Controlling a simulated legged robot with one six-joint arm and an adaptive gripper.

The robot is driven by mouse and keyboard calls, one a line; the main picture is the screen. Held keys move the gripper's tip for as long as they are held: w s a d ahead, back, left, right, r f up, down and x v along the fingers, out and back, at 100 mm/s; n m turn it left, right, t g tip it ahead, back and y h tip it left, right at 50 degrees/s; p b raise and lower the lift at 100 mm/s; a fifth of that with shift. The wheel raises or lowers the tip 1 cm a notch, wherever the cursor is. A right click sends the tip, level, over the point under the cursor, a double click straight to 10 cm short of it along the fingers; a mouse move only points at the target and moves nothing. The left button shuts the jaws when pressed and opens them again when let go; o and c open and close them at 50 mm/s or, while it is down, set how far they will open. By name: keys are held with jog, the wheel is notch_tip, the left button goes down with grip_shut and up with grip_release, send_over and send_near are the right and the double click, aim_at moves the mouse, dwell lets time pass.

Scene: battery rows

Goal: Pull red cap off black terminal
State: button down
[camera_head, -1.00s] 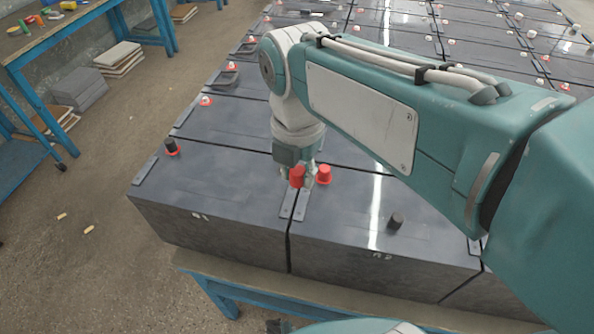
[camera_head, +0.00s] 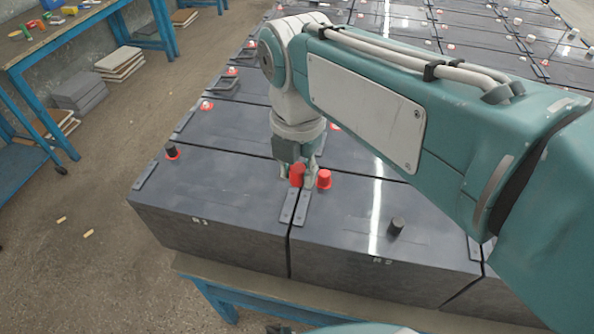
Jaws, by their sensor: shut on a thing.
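My gripper (camera_head: 297,173) points down at the near edge of the battery rows and is shut on a red cap (camera_head: 297,175). The cap is upright between its fingers, above the seam between the two front batteries, R1 (camera_head: 225,185) and R2 (camera_head: 360,225). Whether the cap still touches a terminal cannot be told, as no black terminal shows under it. A second red cap (camera_head: 324,180) stands just right of the gripper on R2. A bare black terminal (camera_head: 397,227) is on R2's right part. Another black terminal with a red ring (camera_head: 171,152) is on R1's left.
Grey link plates (camera_head: 288,206) lie at the seam below the gripper. More batteries with capped terminals (camera_head: 206,106) fill the rows behind. A blue-framed workbench (camera_head: 60,35) with small coloured items stands at left. The floor between is mostly clear.

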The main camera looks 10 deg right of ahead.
aim_at(298, 168)
jog(key=shift+r, duration=2.1)
